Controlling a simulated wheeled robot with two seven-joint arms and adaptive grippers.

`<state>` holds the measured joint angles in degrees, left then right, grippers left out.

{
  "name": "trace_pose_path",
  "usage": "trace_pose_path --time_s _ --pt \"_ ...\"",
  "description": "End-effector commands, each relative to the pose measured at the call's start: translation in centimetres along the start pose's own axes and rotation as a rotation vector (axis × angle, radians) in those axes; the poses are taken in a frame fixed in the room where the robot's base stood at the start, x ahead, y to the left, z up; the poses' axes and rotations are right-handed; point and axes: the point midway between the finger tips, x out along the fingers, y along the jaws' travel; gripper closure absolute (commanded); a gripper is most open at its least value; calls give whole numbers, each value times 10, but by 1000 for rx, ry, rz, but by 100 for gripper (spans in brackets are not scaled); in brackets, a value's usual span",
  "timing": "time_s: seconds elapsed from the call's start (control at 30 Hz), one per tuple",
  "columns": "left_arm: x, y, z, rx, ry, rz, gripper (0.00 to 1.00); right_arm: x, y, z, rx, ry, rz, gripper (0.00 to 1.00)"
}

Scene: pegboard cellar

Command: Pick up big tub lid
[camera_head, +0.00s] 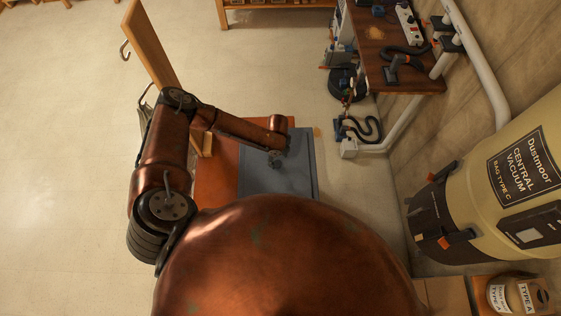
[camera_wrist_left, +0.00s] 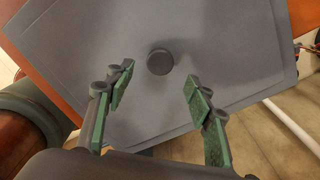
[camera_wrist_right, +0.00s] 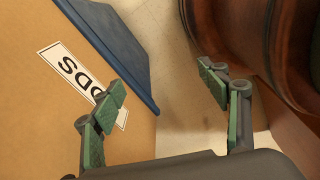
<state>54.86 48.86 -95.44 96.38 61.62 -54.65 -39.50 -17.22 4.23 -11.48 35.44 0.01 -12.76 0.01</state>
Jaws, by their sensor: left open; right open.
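The big tub lid is a flat grey rectangular panel (camera_head: 298,182) in the head view. It also fills much of the left wrist view (camera_wrist_left: 225,45), with a round dark knob (camera_wrist_left: 160,62) in its middle. My left gripper (camera_head: 276,158) is over the lid. In the left wrist view its green-padded fingers (camera_wrist_left: 156,82) are spread and empty, with the knob just beyond the gap between their tips. I cannot tell how high they are above it. My right gripper (camera_wrist_right: 162,88) is open and empty, and is hidden in the head view.
An orange-brown surface (camera_head: 222,172) lies under and left of the lid. A tan box face with a label (camera_wrist_right: 75,75) and a blue edge (camera_wrist_right: 120,55) are near my right gripper. A cream vacuum canister (camera_head: 500,160) and a wooden bench (camera_head: 390,60) stand right. Floor at left is mostly clear.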

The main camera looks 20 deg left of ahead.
Motion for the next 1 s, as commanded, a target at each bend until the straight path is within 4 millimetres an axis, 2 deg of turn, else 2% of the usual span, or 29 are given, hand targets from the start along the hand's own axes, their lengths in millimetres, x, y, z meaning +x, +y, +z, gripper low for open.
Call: trace_pose_path --time_s 0.13,0.37,0.5,0.6,0.67,0.77,1.0 --pt "16 -4 3 0 0 7 51 -3 2 1 0 -1 2 32" --pt "50 -11 9 2 1 12 51 -12 7 22 2 -24 7 32" --pt "64 -10 10 2 2 13 51 -11 12 2 -4 -3 11 32" --pt "66 -11 10 2 2 11 51 -11 13 -16 -8 21 13 32" --pt "66 -11 10 2 2 11 51 -11 13 -19 -8 26 13 32" --pt "66 -11 10 3 2 11 52 -11 12 -15 -7 20 12 32" --pt "65 -11 10 3 2 11 68 -11 4 -1 -1 3 4 32"
